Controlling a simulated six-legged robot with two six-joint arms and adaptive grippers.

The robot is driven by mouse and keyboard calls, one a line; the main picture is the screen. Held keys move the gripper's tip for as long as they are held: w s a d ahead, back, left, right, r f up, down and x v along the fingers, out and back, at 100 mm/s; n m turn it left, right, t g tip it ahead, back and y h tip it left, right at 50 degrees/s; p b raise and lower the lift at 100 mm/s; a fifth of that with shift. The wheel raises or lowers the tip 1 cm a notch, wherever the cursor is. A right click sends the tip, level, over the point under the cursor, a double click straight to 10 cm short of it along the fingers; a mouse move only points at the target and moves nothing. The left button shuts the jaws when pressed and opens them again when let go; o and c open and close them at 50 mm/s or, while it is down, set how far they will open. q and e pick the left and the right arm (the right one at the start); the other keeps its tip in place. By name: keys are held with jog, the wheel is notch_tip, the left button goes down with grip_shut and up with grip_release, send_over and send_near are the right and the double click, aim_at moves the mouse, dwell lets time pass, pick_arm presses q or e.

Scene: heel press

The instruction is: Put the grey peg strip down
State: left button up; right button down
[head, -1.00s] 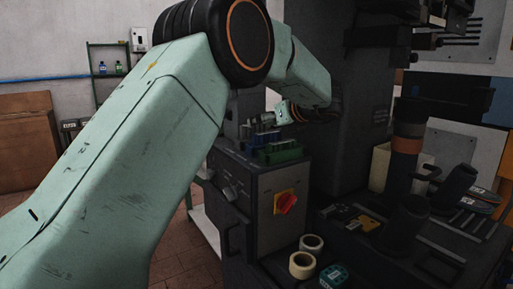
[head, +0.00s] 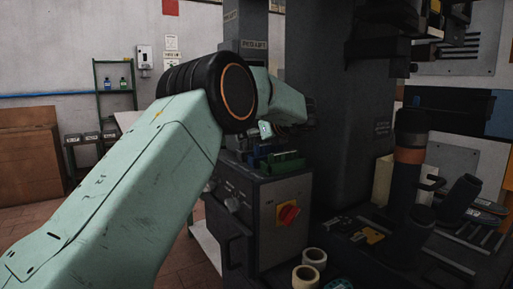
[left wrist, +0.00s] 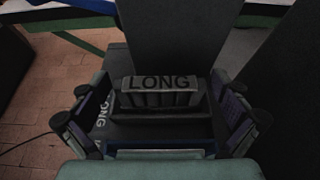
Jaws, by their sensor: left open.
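A dark grey peg strip (left wrist: 162,83) with "LONG" on its top bar and several pegs below stands upright in the left wrist view. It sits on or in a dark block on top of a dark cabinet; whether its base is fully seated is hidden. My left gripper (left wrist: 163,118) is open, with one finger on each side of the strip and gaps between. In the head view my left wrist hangs over the cabinet top, and its fingers are mostly hidden. My right gripper is not in view.
A green strip (head: 281,161) stands on the cabinet's front edge, above a red rotary switch (head: 288,213). A tall dark machine column (head: 337,100) rises close behind. Tape rolls (head: 306,277) lie at the lower front.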

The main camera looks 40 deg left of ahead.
pick_arm(q)
jog(key=shift+d+r, duration=0.1)
jog(key=c, duration=0.9)
jog(key=shift+c, duration=0.2)
jog(key=shift+r+p, duration=0.4)
jog(key=shift+r, duration=0.15)
notch_tip(320, 180, up, 2)
jog(key=shift+r+p, duration=0.25)
jog(key=shift+p, duration=0.45)
jog(key=s+a, duration=0.3)
jog(key=s, duration=0.5)
jog(key=s+a, duration=0.4)
jog(key=s, duration=0.4)
jog(key=shift+a+f+p, duration=0.2)
jog(key=shift+a+p, duration=0.05)
jog(key=shift+p, duration=0.2)
